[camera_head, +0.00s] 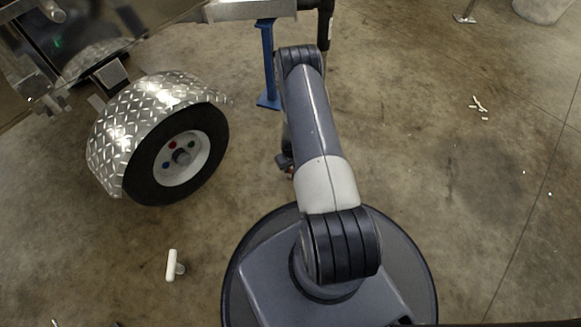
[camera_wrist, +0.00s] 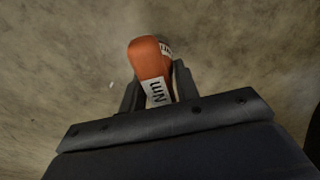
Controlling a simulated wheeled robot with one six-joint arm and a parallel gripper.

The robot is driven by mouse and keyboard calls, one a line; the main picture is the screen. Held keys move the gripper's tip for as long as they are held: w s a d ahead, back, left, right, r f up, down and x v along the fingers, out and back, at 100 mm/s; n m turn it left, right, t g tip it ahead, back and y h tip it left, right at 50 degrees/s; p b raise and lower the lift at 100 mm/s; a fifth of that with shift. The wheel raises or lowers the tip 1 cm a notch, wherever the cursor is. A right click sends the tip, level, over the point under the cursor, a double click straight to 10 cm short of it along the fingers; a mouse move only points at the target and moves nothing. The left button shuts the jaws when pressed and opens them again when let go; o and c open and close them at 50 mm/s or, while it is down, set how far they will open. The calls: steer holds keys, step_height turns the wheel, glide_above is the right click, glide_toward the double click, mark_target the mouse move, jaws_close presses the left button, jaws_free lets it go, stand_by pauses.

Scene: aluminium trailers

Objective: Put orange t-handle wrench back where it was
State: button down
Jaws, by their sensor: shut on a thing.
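The orange t-handle wrench (camera_wrist: 146,62) shows in the wrist view, with white labels bearing dark lettering on its orange handle. My gripper (camera_wrist: 158,92) is shut on it, with a dark finger on each side of the handle. The wrench's lower part is hidden by the handle and my gripper. In the head view, my arm hides most of the gripper; only a small dark part with a touch of orange shows left of the arm. Bare concrete floor lies behind the wrench in the wrist view.
A trailer wheel (camera_head: 178,155) under a diamond-plate fender (camera_head: 115,130) stands at left. A blue support post (camera_head: 268,65) stands behind my arm. A white t-shaped piece (camera_head: 172,265) lies on the floor at lower left. Small white pieces (camera_head: 478,105) lie at right. The right floor is mostly clear.

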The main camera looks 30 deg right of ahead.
steer(key=c, duration=1.1)
jaws_free()
steer(key=shift+o, duration=0.2)
steer(key=r+p, duration=0.1)
steer(key=r, duration=0.3)
steer(key=r+p, duration=0.2)
steer(key=r, duration=0.2)
steer(key=s+r+p, duration=0.1)
steer(key=r, duration=0.3)
